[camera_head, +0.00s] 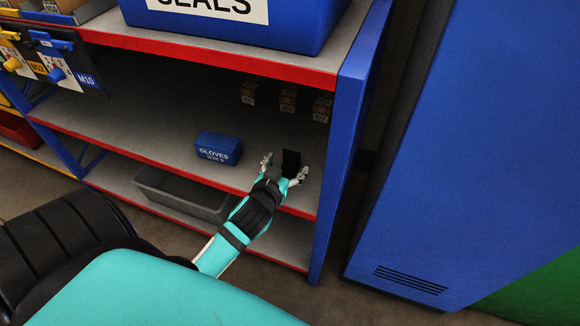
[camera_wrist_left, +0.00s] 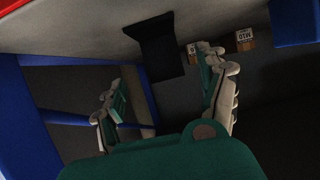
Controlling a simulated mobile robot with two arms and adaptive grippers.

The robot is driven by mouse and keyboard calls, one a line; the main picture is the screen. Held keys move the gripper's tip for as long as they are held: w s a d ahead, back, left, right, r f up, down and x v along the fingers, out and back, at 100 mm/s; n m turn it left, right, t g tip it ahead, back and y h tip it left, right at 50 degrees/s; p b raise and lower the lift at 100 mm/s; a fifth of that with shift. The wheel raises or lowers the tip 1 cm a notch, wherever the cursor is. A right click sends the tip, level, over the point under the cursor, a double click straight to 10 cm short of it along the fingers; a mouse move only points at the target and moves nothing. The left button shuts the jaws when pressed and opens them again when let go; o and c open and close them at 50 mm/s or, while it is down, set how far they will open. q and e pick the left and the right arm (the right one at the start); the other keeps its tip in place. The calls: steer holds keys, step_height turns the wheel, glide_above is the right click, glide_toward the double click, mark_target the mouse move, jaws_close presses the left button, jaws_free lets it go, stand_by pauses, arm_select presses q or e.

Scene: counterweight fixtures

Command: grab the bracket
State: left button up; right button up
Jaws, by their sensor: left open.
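The bracket (camera_head: 291,158) is a black, upright plate on the middle shelf, near its front edge. In the left wrist view the bracket (camera_wrist_left: 158,48) shows a flat upper part and a narrower part below. My left gripper (camera_head: 284,168) is open, with one finger on each side of the bracket in the head view. In the left wrist view the gripper (camera_wrist_left: 163,88) has its fingers spread, and the bracket lies ahead, closer to the right-hand finger. I cannot tell whether a finger touches it. My right gripper is not in view.
A blue gloves box (camera_head: 218,148) stands left of the gripper on the same shelf. Small brown boxes (camera_head: 288,100) stand farther back. A blue shelf post (camera_head: 340,150) rises close on the right. A grey bin (camera_head: 180,196) sits on the shelf below.

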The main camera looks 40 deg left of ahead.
mark_target(291, 159)
arm_select(q)
steer(key=shift+w+a+f, duration=0.2)
steer(key=shift+w+f, duration=0.05)
steer(key=shift+w, duration=0.3)
steer(key=shift+b+x, duration=0.45)
steer(key=shift+x, duration=0.4)
steer(key=shift+w+a+f+b, duration=0.25)
steer(key=shift+w+f, duration=0.1)
steer(key=shift+w, duration=0.15)
steer(key=shift+w+a+f+b, duration=0.15)
steer(key=shift+w+a+f, duration=0.1)
steer(key=shift+w+f, duration=0.3)
steer(key=shift+w, duration=0.35)
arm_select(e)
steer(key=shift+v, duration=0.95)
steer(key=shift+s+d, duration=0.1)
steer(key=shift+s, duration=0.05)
arm_select(q)
steer(key=c, duration=1.5)
steer(key=shift+r, duration=0.2)
